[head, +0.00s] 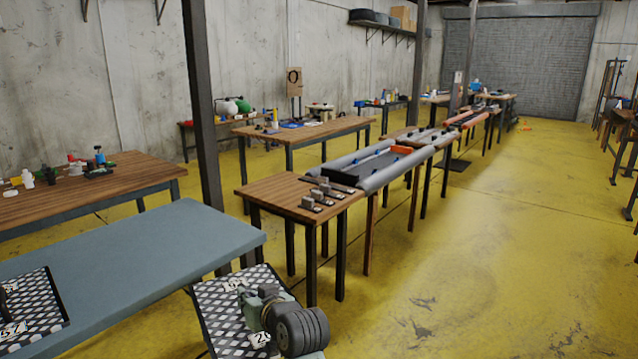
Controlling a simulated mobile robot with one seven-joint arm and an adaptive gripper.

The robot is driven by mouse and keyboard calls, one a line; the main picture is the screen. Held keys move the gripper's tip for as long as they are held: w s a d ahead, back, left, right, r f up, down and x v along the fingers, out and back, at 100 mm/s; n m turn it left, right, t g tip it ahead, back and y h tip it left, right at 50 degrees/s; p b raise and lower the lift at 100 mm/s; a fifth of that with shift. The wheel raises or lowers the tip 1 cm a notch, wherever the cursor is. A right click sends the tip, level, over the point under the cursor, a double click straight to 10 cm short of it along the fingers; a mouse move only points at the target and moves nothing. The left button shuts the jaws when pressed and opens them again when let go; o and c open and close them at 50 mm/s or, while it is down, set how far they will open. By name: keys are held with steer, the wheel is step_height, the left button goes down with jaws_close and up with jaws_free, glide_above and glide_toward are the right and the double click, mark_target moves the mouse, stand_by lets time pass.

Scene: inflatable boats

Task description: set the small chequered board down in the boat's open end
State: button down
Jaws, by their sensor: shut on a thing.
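My gripper (256,304) is at the bottom middle of the head view, shut on a black-and-white chequered board (217,318). The board is held tilted, off the right end of the blue-grey table, over the floor. My wrist covers its right part, and the fingertips are hard to make out. The boat (378,178) has grey side tubes and a dark floor. It lies on tables in the middle of the view, well ahead of my gripper. Its near end appears open, facing a wooden table.
Another chequered board (38,308) lies on the blue-grey table (150,250) at left. The wooden table (275,190) by the boat carries several small grey blocks on dark bases (322,194). A dark post (203,110) stands between the tables. The yellow floor (470,270) at right is clear.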

steer(key=w+d+f+m+t+h, duration=0.1)
steer(key=d+f+m+h, duration=0.3)
steer(key=f, duration=0.7)
steer(key=w+d+f+m+t+h, duration=0.1)
steer(key=w+d+f, duration=0.1)
steer(key=d+f, duration=0.65)
steer(key=s+d+f+m+h, duration=0.1)
steer(key=s+f, duration=0.3)
steer(key=f, duration=0.4)
steer(key=s+d+f+m+h, duration=0.1)
steer(key=s+f, duration=0.3)
steer(key=f, duration=0.5)
steer(key=shift+s+d+h, duration=0.2)
steer(key=shift+d+h, duration=0.2)
